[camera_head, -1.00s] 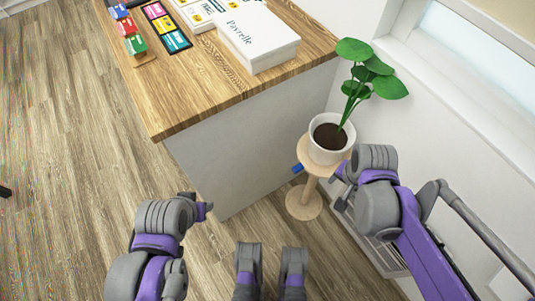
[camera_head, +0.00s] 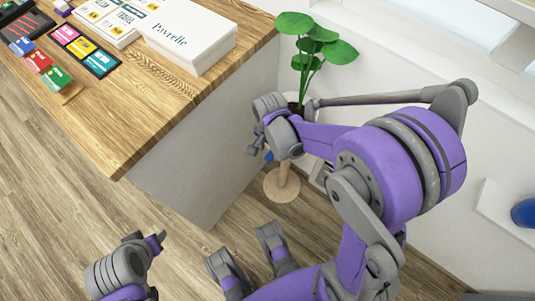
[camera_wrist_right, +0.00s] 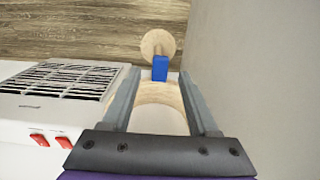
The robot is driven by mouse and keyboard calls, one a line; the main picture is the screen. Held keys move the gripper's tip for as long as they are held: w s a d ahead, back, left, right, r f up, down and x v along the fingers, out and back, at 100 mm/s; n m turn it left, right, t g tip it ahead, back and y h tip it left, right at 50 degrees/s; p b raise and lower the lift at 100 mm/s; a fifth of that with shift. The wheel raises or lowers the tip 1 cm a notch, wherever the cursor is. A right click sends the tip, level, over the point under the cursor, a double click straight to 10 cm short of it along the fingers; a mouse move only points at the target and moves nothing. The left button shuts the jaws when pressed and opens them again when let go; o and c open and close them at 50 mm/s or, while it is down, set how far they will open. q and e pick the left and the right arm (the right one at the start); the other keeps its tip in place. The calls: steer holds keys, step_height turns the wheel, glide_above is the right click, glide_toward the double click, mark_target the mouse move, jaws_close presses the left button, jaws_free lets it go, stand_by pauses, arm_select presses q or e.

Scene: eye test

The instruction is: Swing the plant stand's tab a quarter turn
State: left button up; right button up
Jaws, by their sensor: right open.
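The round wooden plant stand (camera_head: 281,186) stands on the floor beside the desk; its top is mostly hidden behind my right arm. It holds a potted plant (camera_head: 315,42). The stand's blue tab (camera_head: 268,156) peeks out just below my right gripper (camera_head: 254,141). In the right wrist view, the tab (camera_wrist_right: 160,68) sticks out from the pale wooden top (camera_wrist_right: 158,92), between the fingertips in the picture. My right gripper (camera_wrist_right: 160,75) is open and empty; I cannot tell whether it touches the tab. My left gripper (camera_head: 160,238) is low at left, away from the stand, its jaws unclear.
A wooden-topped desk (camera_head: 130,130) with a white box (camera_head: 190,42) and coloured cards (camera_head: 85,50) stands left of the stand. A white unit with a grille (camera_wrist_right: 70,82) and red switches (camera_wrist_right: 40,139) is close to the right gripper's left finger. A wall rises on the right.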

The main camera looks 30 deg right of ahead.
mark_target(269, 157)
steer(key=shift+f+b, duration=0.4)
steer(key=shift+f, duration=1.3)
jaws_close()
